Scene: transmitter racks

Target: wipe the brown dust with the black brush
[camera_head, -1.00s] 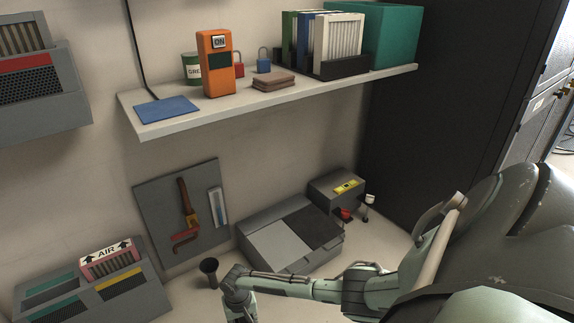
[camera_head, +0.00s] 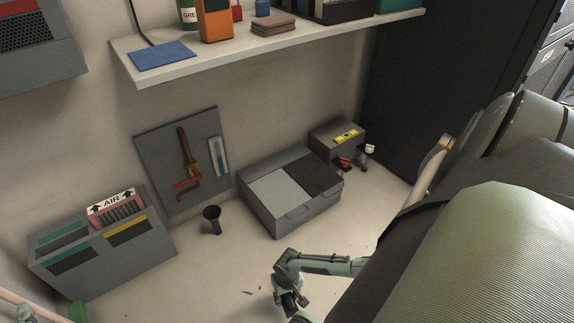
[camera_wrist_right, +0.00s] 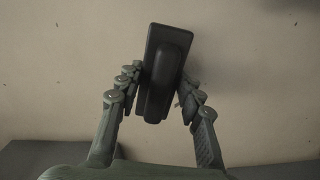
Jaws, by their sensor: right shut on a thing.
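My right gripper (camera_head: 290,302) is low over the pale surface near the bottom middle of the head view. In the right wrist view, its two fingers (camera_wrist_right: 158,95) are closed on the sides of the black brush (camera_wrist_right: 160,72), which has a flat rectangular back and a raised rounded grip. The brush's underside is hidden. Small dark brownish specks (camera_head: 261,291) lie on the pale surface just left of the gripper in the head view. Whether the brush touches the surface cannot be told.
A dark cup (camera_head: 212,220) stands left of the gripper. A grey box (camera_head: 306,208) with a two-tone lid lies behind it, and a grey vented unit (camera_head: 105,262) at left. A tool panel (camera_head: 155,150) leans on the wall under the shelf (camera_head: 180,75). The surface around the gripper is clear.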

